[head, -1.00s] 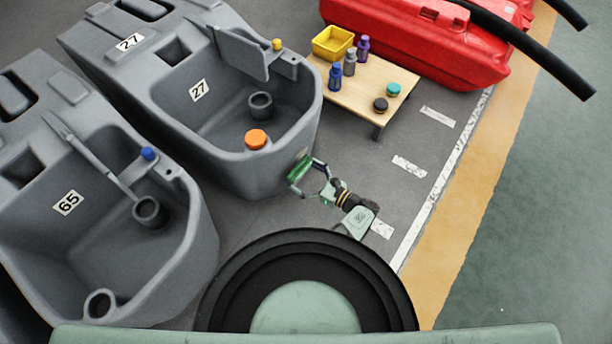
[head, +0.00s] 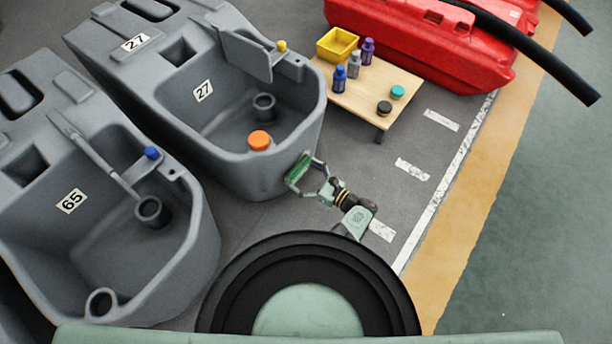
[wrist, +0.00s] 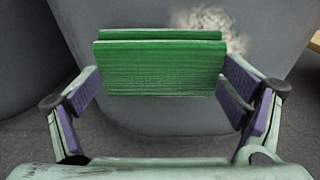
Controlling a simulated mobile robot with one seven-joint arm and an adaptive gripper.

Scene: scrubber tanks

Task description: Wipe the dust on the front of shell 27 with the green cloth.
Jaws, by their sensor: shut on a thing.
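Shell 27 (head: 228,165) is a grey open tank with a "27" label, left of centre in the head view; its front wall (wrist: 150,20) fills the upper wrist view. A pale tan dust patch (wrist: 208,20) shows on that wall, partly hidden behind the cloth and a finger. My gripper (head: 305,172) is shut on the green cloth (wrist: 160,68), a folded block held between its two fingers. The cloth is at the front of shell 27, overlapping the lower left of the dust in the wrist view. I cannot tell whether it touches the wall.
Shell 65 (head: 195,255) stands close at the left. A low wooden table (head: 362,101) with a yellow bin (head: 337,44), bottles and lids stands behind right of my gripper. A red shell (head: 420,45) lies beyond. Floor right of the gripper is clear.

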